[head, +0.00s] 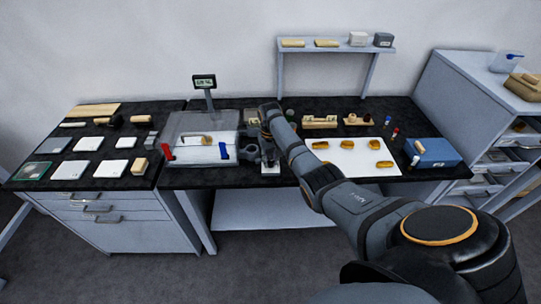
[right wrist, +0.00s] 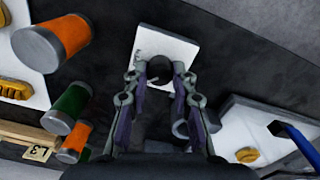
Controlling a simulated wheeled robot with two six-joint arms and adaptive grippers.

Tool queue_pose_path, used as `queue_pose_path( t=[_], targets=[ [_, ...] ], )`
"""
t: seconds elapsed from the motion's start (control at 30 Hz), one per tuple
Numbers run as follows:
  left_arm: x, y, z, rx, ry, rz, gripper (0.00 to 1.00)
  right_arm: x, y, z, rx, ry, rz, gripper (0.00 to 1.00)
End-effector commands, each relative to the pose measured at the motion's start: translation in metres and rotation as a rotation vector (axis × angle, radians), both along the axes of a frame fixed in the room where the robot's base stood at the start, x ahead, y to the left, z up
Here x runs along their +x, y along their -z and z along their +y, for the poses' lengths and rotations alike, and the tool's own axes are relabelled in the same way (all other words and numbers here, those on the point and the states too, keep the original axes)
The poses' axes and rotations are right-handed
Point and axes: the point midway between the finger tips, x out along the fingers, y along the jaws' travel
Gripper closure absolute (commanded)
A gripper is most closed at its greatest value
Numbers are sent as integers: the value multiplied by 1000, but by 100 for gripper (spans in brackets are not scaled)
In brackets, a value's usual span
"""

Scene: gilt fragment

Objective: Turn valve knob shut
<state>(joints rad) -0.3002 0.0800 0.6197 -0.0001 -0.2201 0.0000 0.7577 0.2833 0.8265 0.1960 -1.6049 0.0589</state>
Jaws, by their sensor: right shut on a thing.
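A small white plate (head: 270,169) lies on the black counter near its front edge; it also shows in the right wrist view (right wrist: 178,48). A dark round valve knob (right wrist: 160,72) stands at the plate's near edge in the right wrist view, between my fingertips. My right gripper (head: 267,154) reaches down over the plate, and its fingers (right wrist: 158,80) are shut on the knob. The fingers hide the knob's sides, and its turn position cannot be read. In the head view the gripper covers the knob. My left gripper is not in view.
Left of the gripper stands a clear-walled box (head: 203,128) with red and blue handles. A white board (head: 345,168) with several golden pieces lies to the right, with a blue box (head: 433,152) beyond. Orange-banded cylinders (right wrist: 70,35) stand close by in the right wrist view.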

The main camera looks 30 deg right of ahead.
Motion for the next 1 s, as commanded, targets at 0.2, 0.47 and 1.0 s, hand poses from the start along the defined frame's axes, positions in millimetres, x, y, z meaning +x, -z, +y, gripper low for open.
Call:
queue_pose_path(
  t=[0.2,0.47,1.0],
  targets=[
    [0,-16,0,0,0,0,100,0,-3,0,-1,-203,0,100],
    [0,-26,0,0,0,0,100,0,-2,1,-1,-443,-1,100],
    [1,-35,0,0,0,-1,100,0,-1,1,0,-769,-2,100]
  ],
)
